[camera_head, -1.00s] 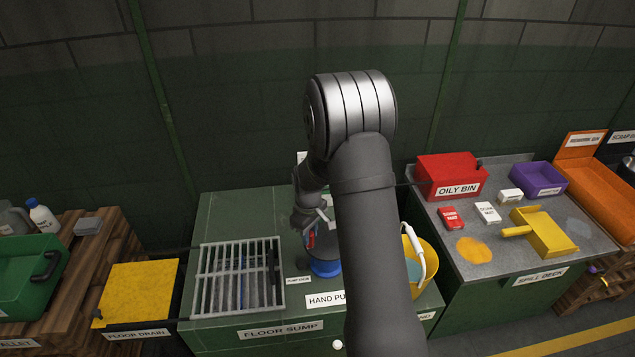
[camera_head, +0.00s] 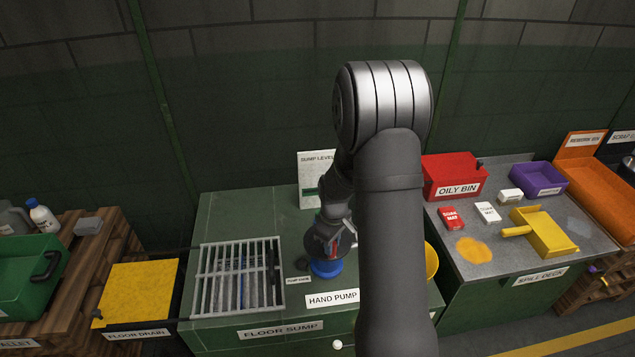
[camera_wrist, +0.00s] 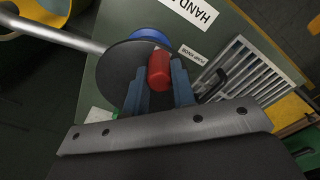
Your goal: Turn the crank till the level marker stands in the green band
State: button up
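The hand pump has a blue base (camera_head: 326,268) on the green bench, with a dark round crank disc (camera_wrist: 117,72) above it in the wrist view. The red crank handle (camera_wrist: 158,72) stands between the two fingers of my gripper (camera_wrist: 160,85), which look closed against its sides. In the head view my gripper (camera_head: 332,243) is over the pump, with a bit of red showing. The white sump level board (camera_head: 313,163) stands behind, its right part hidden by my arm. A dark green band (camera_head: 308,191) shows low on it. I cannot make out the level marker.
A floor sump grate (camera_head: 240,277) lies left of the pump, with a small dark pump knob between. A yellow bucket (camera_head: 432,262) is right of the pump, mostly behind my arm. A pale pipe (camera_wrist: 55,32) runs from the pump. The spill deck's red oily bin (camera_head: 452,177) is farther right.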

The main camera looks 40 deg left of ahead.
jog(key=o, duration=0.6)
jog(key=shift+r, duration=3)
jog(key=shift+f, duration=0.1)
notch_tip(320, 180, down, 6)
jog(key=shift+r, duration=0.1)
jog(key=a, duration=0.1)
jog(key=s+a, duration=0.1)
jog(key=a, duration=0.2)
jog(key=shift+s+a, duration=0.35)
jog(key=shift+a, duration=0.05)
jog(key=shift+w+a, duration=0.1)
jog(key=shift+a, duration=0.45)
jog(key=shift+d, duration=0.1)
